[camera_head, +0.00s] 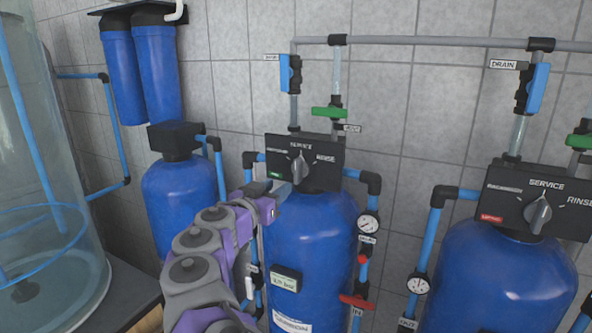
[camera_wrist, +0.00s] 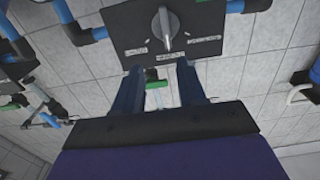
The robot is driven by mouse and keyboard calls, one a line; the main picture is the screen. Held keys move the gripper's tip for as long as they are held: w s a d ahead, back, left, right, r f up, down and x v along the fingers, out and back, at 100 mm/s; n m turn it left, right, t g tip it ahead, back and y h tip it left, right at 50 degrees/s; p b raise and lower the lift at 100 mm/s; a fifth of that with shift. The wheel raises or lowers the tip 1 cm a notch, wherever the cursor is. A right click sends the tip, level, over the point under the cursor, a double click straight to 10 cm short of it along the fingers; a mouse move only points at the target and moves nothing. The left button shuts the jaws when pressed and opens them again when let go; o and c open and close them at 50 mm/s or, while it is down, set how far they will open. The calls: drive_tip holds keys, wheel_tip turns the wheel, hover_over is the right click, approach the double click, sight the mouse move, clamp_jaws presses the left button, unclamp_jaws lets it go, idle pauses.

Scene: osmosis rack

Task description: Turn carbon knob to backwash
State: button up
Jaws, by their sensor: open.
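The control head (camera_head: 304,155) on the middle blue tank carries a grey knob (camera_head: 298,168). Its pointer stands upright toward SERVICE, with RINSE to the right and a green-marked label at the left. The knob also shows in the wrist view (camera_wrist: 166,28), on the dark panel (camera_wrist: 190,18) beyond my fingertips. My gripper (camera_head: 278,193) is open just below and left of this knob, apart from it. In the wrist view both fingers (camera_wrist: 158,72) reach toward the panel with nothing held between them. The tank's lower label is too blurred to read surely.
A second control head (camera_head: 536,205) with a similar knob and red mark tops the right tank (camera_head: 500,280). Blue pipes, gauges (camera_head: 368,224) and a red valve handle (camera_head: 357,301) flank the middle tank. A clear cylinder (camera_head: 50,180) stands left.

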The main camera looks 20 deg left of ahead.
approach(295, 170)
drive_tip(key=w+a, duration=0.1)
drive_tip(key=w, duration=0.2)
drive_tip(key=w+d+p, duration=0.1)
drive_tip(key=w, duration=0.1)
drive_tip(key=w+d+p, duration=0.1)
drive_tip(key=w, duration=0.1)
drive_tip(key=shift+w+r, duration=0.1)
drive_tip(key=shift+w, duration=0.1)
drive_tip(key=shift+w+a+p, duration=0.3)
drive_tip(key=shift+w+a, duration=0.3)
drive_tip(key=shift+w, duration=0.2)
drive_tip(key=shift+d+r, duration=0.1)
drive_tip(key=shift+d, duration=0.7)
drive_tip(key=c, duration=0.3)
drive_tip(key=shift+a, duration=0.4)
drive_tip(key=c, duration=0.3)
clamp_jaws()
